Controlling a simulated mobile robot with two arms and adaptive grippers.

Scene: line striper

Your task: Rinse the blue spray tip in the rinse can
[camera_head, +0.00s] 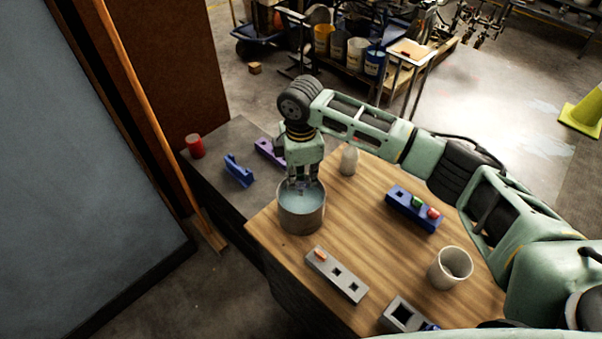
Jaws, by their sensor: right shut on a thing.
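The rinse can (302,217) is a grey metal can with pale bluish liquid, standing at the left edge of the wooden tabletop. My right gripper (303,182) points down over the can's mouth, with its fingertips at about the level of the rim. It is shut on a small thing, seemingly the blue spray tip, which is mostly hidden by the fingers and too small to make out. I cannot tell whether it touches the liquid. My left gripper is not in view.
A blue rack (399,209) holds a green tip (417,202) and a red tip (434,214). A grey block (337,275) with an orange piece, a white cup (450,268) and a pale bottle (349,161) stand on the wood (375,240). A red can (195,146) stands left.

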